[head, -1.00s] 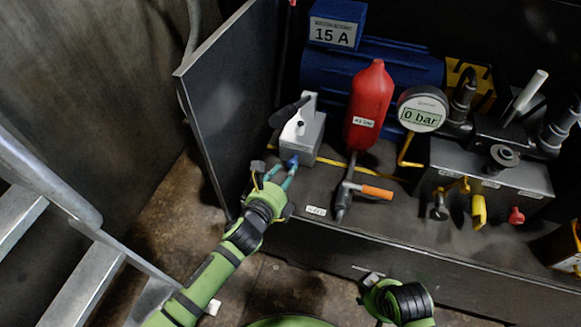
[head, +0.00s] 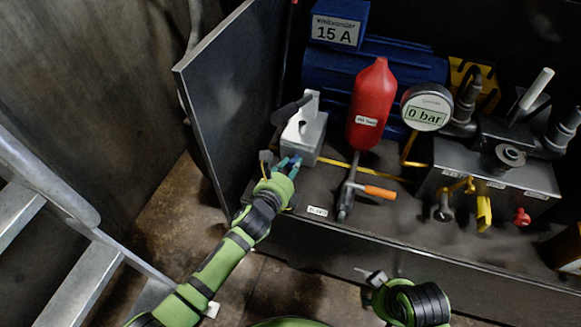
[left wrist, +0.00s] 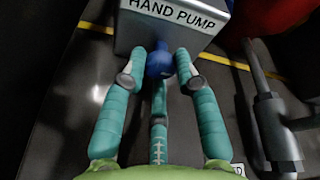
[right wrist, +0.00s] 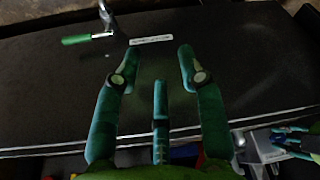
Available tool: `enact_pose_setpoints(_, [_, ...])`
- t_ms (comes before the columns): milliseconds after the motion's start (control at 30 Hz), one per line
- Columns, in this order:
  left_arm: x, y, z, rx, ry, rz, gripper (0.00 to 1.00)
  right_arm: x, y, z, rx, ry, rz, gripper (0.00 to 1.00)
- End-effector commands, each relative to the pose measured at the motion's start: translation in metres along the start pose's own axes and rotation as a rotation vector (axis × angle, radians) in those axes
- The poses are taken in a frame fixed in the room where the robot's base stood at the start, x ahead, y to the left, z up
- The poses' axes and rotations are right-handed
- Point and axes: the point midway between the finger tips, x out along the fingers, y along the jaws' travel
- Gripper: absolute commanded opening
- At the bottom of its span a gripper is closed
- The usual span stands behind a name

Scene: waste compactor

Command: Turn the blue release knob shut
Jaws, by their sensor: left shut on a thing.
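The blue release knob (left wrist: 159,62) sits on the front of the grey hand pump block (head: 304,138), just under its "HAND PUMP" label in the left wrist view. My left gripper (head: 291,163) is at the block's front. In the left wrist view its teal fingers (left wrist: 158,70) are closed around the knob from both sides. The fingers mostly hide the knob in the head view. My right gripper (right wrist: 158,62) is open, with nothing between its fingers. It hangs low in front of the machine, at the bottom of the head view (head: 374,279).
A red cylinder (head: 370,105) and an orange-handled valve (head: 360,190) stand right of the pump. A gauge (head: 426,108) reads 0 bar. A dark panel (head: 232,95) rises close on the left. A metal stair rail (head: 45,180) is at far left.

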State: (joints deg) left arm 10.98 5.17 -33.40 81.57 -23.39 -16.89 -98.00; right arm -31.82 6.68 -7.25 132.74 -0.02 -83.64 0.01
Motion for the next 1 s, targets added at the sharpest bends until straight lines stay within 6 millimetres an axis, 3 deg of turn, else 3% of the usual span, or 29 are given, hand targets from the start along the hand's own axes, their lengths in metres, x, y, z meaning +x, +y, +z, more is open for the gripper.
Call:
enact_pose_setpoints(167, [0.000,0.000,0.002,-0.033,0.005,-0.009,0.00,0.000,0.000,-0.001,0.000,0.003,0.000,0.40])
enact_pose_setpoints(600, [0.000,0.002,0.003,-0.312,0.047,-0.079,0.00,0.035,-0.002,0.007,-0.003,-0.024,-0.005,0.40])
enact_pose_setpoints(1000, [0.001,0.004,0.003,-0.536,0.080,-0.137,0.00,0.038,-0.002,0.008,-0.003,-0.023,-0.005,0.40])
